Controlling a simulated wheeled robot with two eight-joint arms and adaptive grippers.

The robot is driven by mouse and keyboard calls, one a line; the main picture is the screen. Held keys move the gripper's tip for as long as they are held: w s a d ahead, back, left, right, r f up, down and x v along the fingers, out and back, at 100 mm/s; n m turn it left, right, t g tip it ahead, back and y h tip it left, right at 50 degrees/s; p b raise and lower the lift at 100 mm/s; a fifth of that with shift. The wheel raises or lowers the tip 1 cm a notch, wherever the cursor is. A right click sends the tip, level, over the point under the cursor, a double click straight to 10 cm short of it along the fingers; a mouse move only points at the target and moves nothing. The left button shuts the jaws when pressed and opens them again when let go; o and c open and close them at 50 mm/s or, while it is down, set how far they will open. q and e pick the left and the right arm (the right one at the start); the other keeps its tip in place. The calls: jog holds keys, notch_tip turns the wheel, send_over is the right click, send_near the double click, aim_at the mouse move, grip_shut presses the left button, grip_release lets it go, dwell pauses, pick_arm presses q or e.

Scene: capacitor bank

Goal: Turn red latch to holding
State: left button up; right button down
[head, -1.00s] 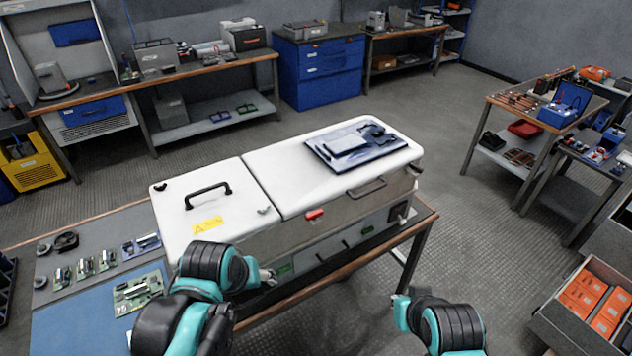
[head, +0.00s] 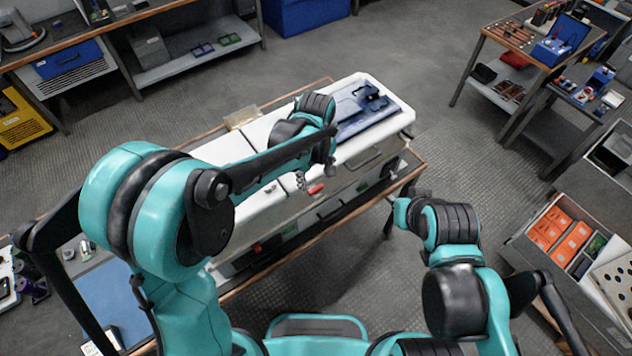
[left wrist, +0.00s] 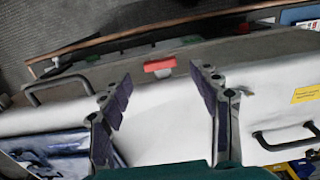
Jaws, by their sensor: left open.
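The red latch (head: 316,188) sits on the upper front edge of the white cabinet (head: 255,210), close to the lid seam. In the left wrist view the latch (left wrist: 160,65) lies crosswise, just beyond and between my fingertips, apart from both. My left gripper (left wrist: 160,82) is open and empty above the cabinet, its two fingers spread wide. In the head view my left arm reaches across the cabinet and its hand hangs near the latch. My right gripper (head: 401,212) is off to the right of the cabinet; its fingers are not clear.
A blue-grey panel (head: 362,112) lies on the right lid. Black bar handles stand out from the cabinet, one (left wrist: 285,136) in the wrist view. A drawer with orange boxes (head: 562,238) is at the right. Floor is clear behind the cabinet.

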aim_at(316, 188)
pick_arm(q)
notch_tip(316, 188, down, 3)
jog(key=shift+w+r, duration=0.1)
jog(key=shift+f, duration=0.5)
jog(key=c, duration=1.2)
jog(key=shift+o, duration=0.2)
jog(key=m+b, duration=0.1)
jog(key=m, duration=0.1)
jog(key=shift+f+m, duration=0.1)
jog(key=shift+m, duration=0.2)
jog(key=shift+m+b, duration=0.4)
jog(key=shift+m, duration=0.6)
